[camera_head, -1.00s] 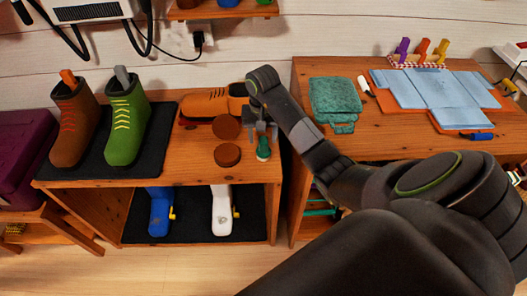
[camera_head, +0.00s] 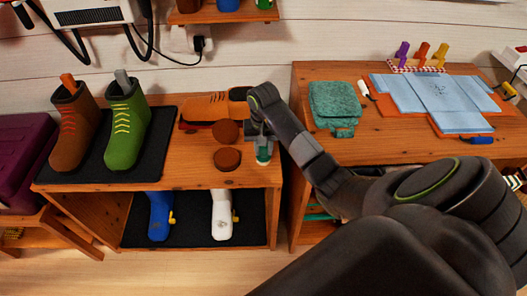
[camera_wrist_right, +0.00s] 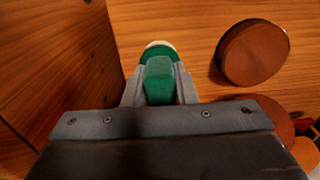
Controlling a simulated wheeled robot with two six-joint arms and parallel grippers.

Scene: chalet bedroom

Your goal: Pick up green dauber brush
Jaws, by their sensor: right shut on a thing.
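The green dauber brush (camera_head: 263,153) is on the right end of the low wooden bench top in the head view, partly hidden by my gripper. In the right wrist view its green handle (camera_wrist_right: 159,80) is between the two fingers, with a pale round end beyond it. My right gripper (camera_head: 260,142) reaches down over it and is shut on it; it also shows in the wrist view (camera_wrist_right: 159,90). I cannot tell whether the brush touches the bench or is lifted. My left gripper is not in view.
Two brown round tins (camera_head: 227,159) stand just left of the brush. An orange-brown shoe (camera_head: 208,107) lies behind. Green and brown boots stand on a black mat (camera_head: 158,160). Right, a higher desk (camera_head: 380,145) holds folded green cloths (camera_head: 335,103) and a blue cloth (camera_head: 440,98).

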